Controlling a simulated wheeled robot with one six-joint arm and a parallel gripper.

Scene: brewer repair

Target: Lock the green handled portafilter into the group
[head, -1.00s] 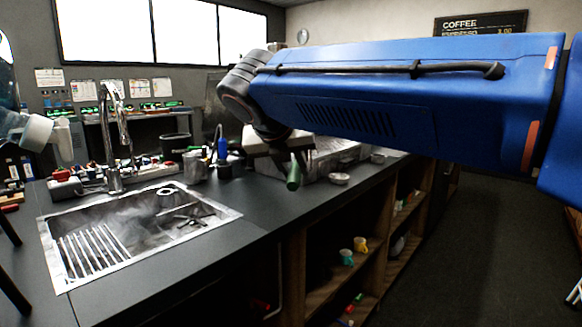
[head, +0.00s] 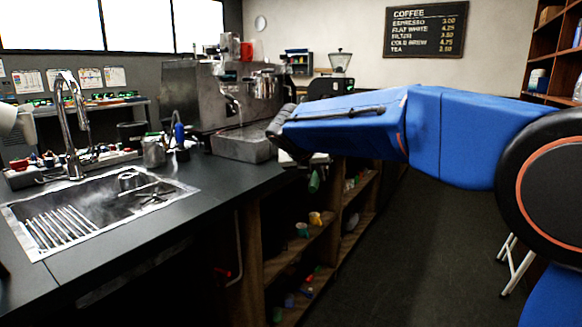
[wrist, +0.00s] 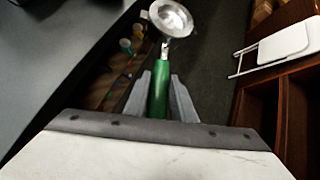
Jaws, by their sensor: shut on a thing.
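The green handled portafilter (wrist: 158,85) is in my gripper (wrist: 160,97). In the wrist view the two grey fingers close on either side of its green handle, and its round metal basket (wrist: 171,18) points away from me over the floor. In the head view only the green handle (head: 314,182) shows below my wrist, in front of the counter's shelves; the basket cannot be made out there. The steel espresso machine (head: 212,98) stands on the counter to the left of and behind my gripper. Its group area (head: 264,84) is in view, apart from the portafilter.
The dark counter (head: 225,180) runs along the left, with a sink (head: 100,205) nearer. A metal jug (head: 153,152) stands on it. Open shelves with cups (head: 315,218) lie below. A white folding chair (wrist: 285,45) stands on the floor. The aisle is clear.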

